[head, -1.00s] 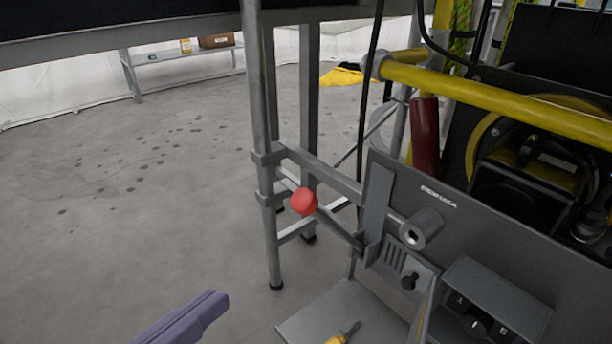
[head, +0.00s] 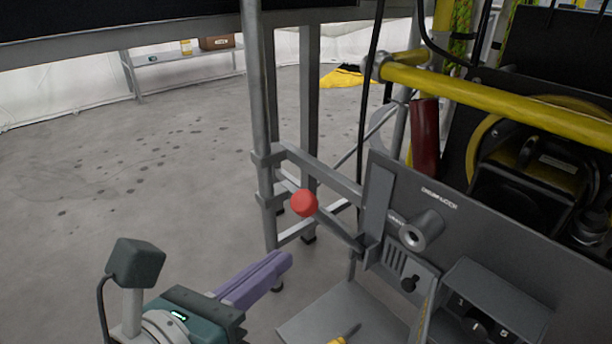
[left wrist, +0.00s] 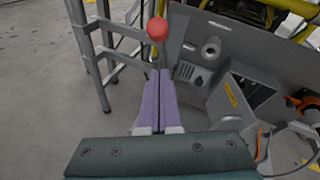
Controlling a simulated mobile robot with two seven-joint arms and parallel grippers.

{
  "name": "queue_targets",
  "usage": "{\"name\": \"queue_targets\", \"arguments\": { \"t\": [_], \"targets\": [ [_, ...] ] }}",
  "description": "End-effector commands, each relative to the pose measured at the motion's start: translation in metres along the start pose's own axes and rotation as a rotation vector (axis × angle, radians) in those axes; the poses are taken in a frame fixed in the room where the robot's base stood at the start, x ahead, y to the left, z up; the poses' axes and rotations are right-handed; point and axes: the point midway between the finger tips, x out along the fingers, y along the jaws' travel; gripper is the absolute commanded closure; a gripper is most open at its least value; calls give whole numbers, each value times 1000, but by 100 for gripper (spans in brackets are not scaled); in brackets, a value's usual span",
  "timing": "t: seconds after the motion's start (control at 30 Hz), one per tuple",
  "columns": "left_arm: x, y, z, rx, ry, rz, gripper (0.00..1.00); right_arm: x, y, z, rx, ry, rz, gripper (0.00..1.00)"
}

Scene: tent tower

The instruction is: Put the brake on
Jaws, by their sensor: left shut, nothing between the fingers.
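The brake lever has a red ball knob (head: 304,203) on a dark grey arm (head: 340,232) that slants down right to the grey panel (head: 450,230). My left gripper (head: 288,260), with purple fingers, is shut and empty. It is below and a little left of the knob, apart from it in the head view. In the left wrist view the knob (left wrist: 157,29) shows just beyond the closed fingertips (left wrist: 160,72). I cannot tell the exact gap. My right gripper is not in view.
A grey metal frame leg (head: 262,130) stands just left of the knob. A selector box (head: 490,295) and a grey tray (head: 330,315) with a yellow-handled tool are at lower right. A yellow rail (head: 500,100) crosses the upper right. Open floor lies at left.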

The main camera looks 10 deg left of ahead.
Motion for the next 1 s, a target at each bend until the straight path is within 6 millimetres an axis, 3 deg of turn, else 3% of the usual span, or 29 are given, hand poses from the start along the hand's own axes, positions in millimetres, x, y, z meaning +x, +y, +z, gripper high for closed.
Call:
{"name": "queue_targets", "arguments": {
  "t": [0.03, 0.1, 0.33, 0.77, 1.0],
  "targets": [
    [11, 0, 0, 0, -3, -1, 100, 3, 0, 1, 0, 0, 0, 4],
    [17, -1, 15, 2, -3, -1, 100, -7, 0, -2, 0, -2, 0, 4],
    [32, 0, 28, -1, -1, -1, 100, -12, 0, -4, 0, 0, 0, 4],
    [34, 0, 29, 0, 1, 0, 100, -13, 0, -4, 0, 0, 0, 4],
    [27, -1, 40, 11, 31, 10, 100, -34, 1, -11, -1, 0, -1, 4]
  ]
}}
